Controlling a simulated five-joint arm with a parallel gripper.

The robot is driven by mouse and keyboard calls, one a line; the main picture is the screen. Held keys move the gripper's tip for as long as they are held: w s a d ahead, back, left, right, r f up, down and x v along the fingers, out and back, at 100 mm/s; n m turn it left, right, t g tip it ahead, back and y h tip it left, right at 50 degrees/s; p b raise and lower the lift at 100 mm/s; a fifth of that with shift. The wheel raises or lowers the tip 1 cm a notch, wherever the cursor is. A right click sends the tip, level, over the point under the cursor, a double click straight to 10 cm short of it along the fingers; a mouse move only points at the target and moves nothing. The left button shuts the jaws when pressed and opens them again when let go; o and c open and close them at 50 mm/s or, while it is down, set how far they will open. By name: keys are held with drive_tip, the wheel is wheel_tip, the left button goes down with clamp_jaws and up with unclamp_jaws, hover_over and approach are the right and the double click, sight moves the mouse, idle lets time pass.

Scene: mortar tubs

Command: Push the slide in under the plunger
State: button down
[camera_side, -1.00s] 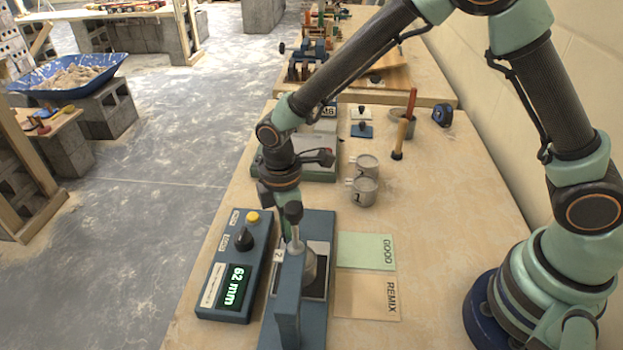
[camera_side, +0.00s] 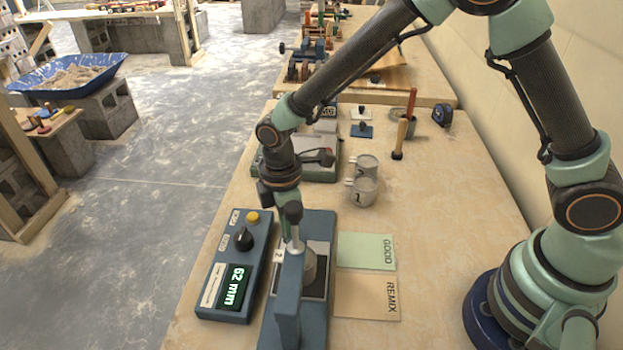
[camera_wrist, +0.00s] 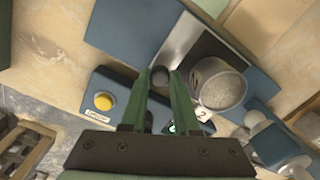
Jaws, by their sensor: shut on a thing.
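My gripper (camera_wrist: 160,78) is shut on the dark round knob (camera_wrist: 160,73) of the slide, with a green finger on either side of it. The slide (camera_wrist: 184,38) is a silvery plate on the blue press base. A grey tub (camera_wrist: 220,86) stands beside the fingers; in the side view this tub (camera_side: 309,266) is partly hidden by the press. The plunger (camera_side: 295,240), with a dark top knob, stands on the blue press (camera_side: 289,292) close to the tub. I cannot tell whether it is exactly above it.
A blue control box (camera_side: 234,268) reads 62 mm and has a yellow button. A green GOOD card (camera_side: 366,246) and a tan REMIX card (camera_side: 362,308) lie right of the press. Grey cups (camera_side: 364,190) stand behind.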

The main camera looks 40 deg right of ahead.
drive_tip(key=shift+s+a, duration=1.45)
drive_tip(key=shift+a, duration=0.1)
drive_tip(key=c, duration=0.7)
unclamp_jaws()
drive_tip(key=shift+o, duration=0.2)
drive_tip(key=shift+d, duration=0.1)
wheel_tip(320, 180, up, 12)
drive_tip(key=shift+w, duration=0.15)
drive_tip(key=shift+r, duration=0.15)
